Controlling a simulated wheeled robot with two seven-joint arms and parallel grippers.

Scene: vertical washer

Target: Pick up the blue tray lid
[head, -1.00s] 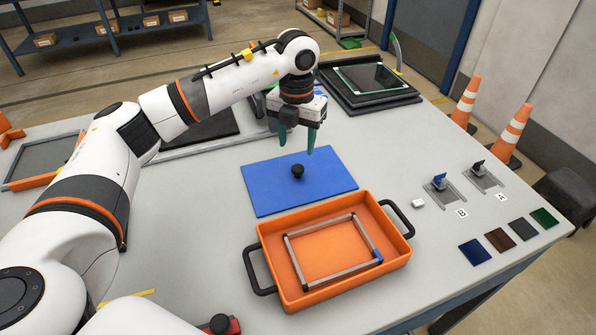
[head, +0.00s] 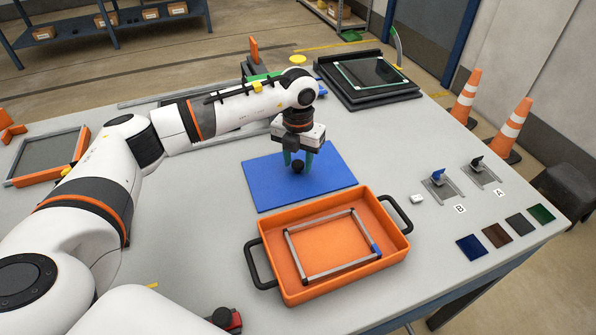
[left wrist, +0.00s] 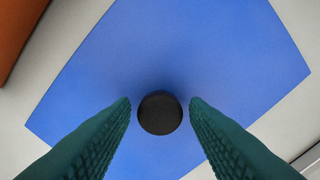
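The blue tray lid (head: 265,180) lies flat on the table behind the orange tray. It has a round black knob (head: 298,166) in its middle. My left gripper (head: 298,163) is low over the lid, pointing down, with its green fingers on either side of the knob. In the left wrist view the lid (left wrist: 200,50) fills the middle, and the knob (left wrist: 160,113) sits between the fingertips with a gap on each side. The gripper is open. Whether the fingertips touch the lid cannot be told. My right gripper is not in view.
The orange tray (head: 265,252) with black handles holds a grey rectangular frame (head: 295,258). At right are two small switches labelled B (head: 437,180) and A (head: 479,166), and several colour swatches. A black panel fixture (head: 370,82) stands at the back.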

